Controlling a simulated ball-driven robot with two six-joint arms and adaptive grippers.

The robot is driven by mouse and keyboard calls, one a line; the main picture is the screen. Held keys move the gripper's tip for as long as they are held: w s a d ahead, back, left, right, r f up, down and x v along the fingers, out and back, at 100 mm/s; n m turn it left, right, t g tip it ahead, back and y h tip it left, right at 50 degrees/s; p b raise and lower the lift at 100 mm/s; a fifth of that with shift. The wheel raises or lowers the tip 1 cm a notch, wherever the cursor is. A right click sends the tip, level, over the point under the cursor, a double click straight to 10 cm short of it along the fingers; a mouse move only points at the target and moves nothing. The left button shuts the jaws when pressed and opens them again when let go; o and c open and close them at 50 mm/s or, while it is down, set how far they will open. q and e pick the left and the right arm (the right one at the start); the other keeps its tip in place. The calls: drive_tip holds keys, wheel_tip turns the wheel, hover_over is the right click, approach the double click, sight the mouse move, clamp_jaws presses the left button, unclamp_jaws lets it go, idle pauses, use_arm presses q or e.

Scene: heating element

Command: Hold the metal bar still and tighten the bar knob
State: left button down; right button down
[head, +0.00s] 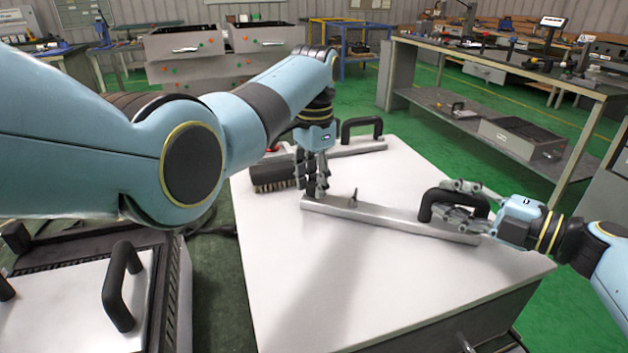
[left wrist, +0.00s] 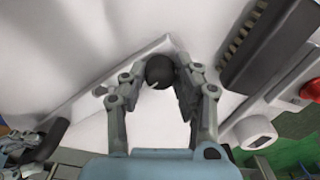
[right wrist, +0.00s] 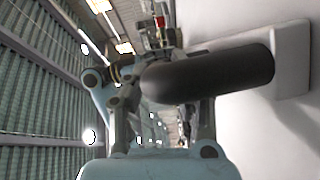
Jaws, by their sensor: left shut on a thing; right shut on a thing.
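The metal bar (head: 385,218) lies on the white tabletop, with a black handle (head: 427,205) near its right end. My right gripper (head: 456,203) is shut around this handle; the right wrist view shows the dark handle (right wrist: 215,72) crossing between its fingers. My left gripper (head: 318,190) points down at the bar's left end. The left wrist view shows the round black bar knob (left wrist: 160,70) between its fingers, which are shut on it. In the head view the fingers hide the knob. A small upright pin (head: 354,195) stands near the bar's left part.
A dark brush-like block (head: 273,174) and a second bar with a black handle (head: 361,126) lie just behind my left gripper. The front of the white tabletop (head: 330,290) is clear. A case with black handles (head: 122,287) stands at the lower left.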

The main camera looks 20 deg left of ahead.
sight(314, 183)
drive_tip(key=shift+f, duration=0.15)
use_arm(q)
drive_tip(key=c, duration=1)
unclamp_jaws()
wheel_tip(314, 183, up, 12)
use_arm(e)
drive_tip(key=c, duration=1)
unclamp_jaws()
